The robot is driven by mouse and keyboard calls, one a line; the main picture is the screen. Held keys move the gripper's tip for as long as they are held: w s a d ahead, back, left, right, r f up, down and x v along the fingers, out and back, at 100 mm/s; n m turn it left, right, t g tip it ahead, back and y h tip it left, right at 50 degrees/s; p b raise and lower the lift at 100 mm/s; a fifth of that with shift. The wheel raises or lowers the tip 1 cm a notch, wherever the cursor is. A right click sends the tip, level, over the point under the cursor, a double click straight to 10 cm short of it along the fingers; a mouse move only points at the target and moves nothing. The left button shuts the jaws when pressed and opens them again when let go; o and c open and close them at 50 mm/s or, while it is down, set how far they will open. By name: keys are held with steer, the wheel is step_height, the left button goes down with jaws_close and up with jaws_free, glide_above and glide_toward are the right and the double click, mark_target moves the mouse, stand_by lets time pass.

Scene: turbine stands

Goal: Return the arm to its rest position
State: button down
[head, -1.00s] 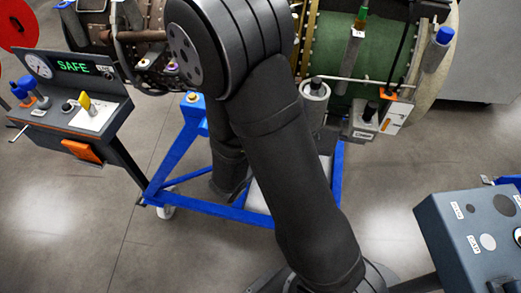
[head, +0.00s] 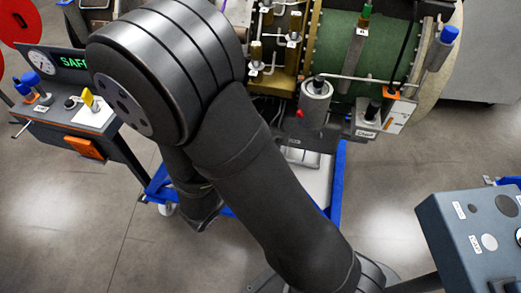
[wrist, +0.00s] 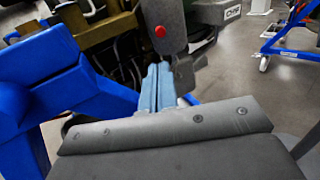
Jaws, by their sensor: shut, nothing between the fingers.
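My arm crosses the middle of the head view, its black elbow at the upper left and its base at the lower right. My gripper is hidden behind the arm there. In the wrist view my gripper (wrist: 158,88) shows as two light-blue fingers close together beyond a grey body with screws. It is shut and empty. The fingers point toward a grey cylinder with a red button (wrist: 160,31); I cannot tell the gap between them. The same cylinder (head: 315,103) stands on the turbine's front in the head view.
The green turbine casing (head: 338,50) fills the top, on a blue stand (head: 338,180). A blue beam (wrist: 45,72) is close at left in the wrist view. A panel reading SAFE (head: 72,63) is at left, a grey control box (head: 470,235) at lower right. Floor is open at lower left.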

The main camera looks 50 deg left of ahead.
steer(key=shift+w, duration=0.1)
steer(key=w+a, duration=0.1)
steer(key=w, duration=0.5)
steer(key=shift+w, duration=0.15)
stand_by(0.5)
steer(key=shift+w, duration=0.15)
steer(key=shift+s+d, duration=0.65)
steer(key=shift+s, duration=3.8)
steer(key=w+d+r+m+g+h, duration=0.2)
steer(key=w+m+g+h, duration=0.3)
steer(key=m, duration=0.4)
steer(key=w+d+r+m+g+h, duration=0.2)
steer(key=w+r+m+g+h, duration=0.1)
steer(key=w+m+g+h, duration=0.2)
steer(key=shift+w+m+g+h, duration=0.4)
steer(key=shift+w+m+g, duration=1)
steer(key=shift+m, duration=0.8)
